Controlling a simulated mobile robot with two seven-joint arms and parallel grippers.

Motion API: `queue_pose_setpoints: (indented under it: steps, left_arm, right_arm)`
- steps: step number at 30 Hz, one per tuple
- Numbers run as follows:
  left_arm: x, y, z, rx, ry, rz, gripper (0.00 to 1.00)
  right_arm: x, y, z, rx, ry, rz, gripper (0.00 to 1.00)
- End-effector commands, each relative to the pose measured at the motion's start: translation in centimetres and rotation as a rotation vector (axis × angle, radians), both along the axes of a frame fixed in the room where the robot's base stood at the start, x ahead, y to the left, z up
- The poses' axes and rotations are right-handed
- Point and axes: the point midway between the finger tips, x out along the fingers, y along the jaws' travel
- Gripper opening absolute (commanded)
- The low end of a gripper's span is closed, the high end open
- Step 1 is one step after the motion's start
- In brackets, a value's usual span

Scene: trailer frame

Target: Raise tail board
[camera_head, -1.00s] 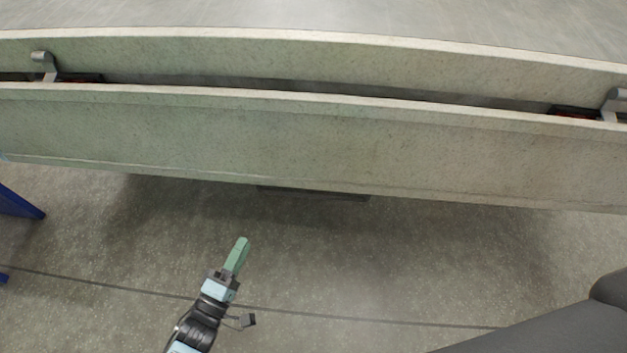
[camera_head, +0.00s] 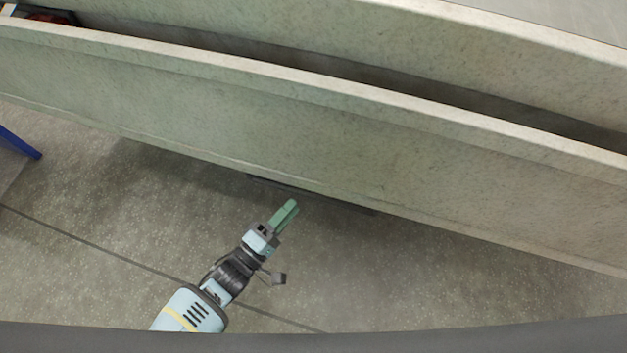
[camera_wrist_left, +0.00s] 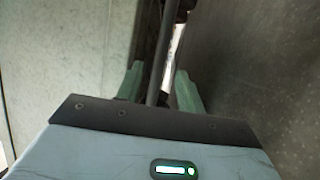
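The tail board (camera_head: 300,125) is a long, pale, speckled panel running slantwise across the head view. A dark gap separates it from the pale trailer edge (camera_head: 330,45) behind. My left gripper (camera_head: 289,207) is in front of and below the board's lower edge, apparently clear of it. In the left wrist view its two green fingers (camera_wrist_left: 158,88) stand apart, with nothing clearly held. A dark bar shows between them, but I cannot tell its depth. The pale surface (camera_wrist_left: 65,50) on the left of that view looks like the board. My right gripper is out of view.
Grey speckled floor (camera_head: 440,290) lies open in front of the board. A blue piece (camera_head: 18,142) stands at the left edge. A dark red-and-black part (camera_head: 48,16) sits in the gap at the upper left. A dark low shape (camera_head: 310,193) shows under the board.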

Motion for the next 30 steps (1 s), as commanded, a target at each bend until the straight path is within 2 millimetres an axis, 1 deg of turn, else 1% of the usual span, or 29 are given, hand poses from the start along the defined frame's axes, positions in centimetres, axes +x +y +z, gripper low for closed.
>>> queue_pose_setpoints:
  steps: [4,8,12,18,23,30]
  left_arm:
    - [0.8,-0.6,0.1,-0.001,-0.001,0.001,0.38]
    - [2.1,-1.8,0.3,-0.001,-0.001,0.001,0.38]
    - [3.7,-3.2,0.5,-0.002,-0.001,0.001,0.38]
    - [5.4,-4.6,0.8,0.0,-0.001,0.001,0.38]
    - [5.9,-5.0,0.9,0.0,0.0,0.0,0.38]
    - [5.9,-5.0,0.9,0.0,0.0,0.0,0.38]
  right_arm:
    - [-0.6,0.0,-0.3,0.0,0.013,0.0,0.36]
    - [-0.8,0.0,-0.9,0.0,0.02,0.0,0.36]
    - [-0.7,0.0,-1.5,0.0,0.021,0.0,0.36]
    - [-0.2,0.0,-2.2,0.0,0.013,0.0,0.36]
    - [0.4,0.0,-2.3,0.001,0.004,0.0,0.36]
    - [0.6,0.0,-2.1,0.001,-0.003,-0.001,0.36]
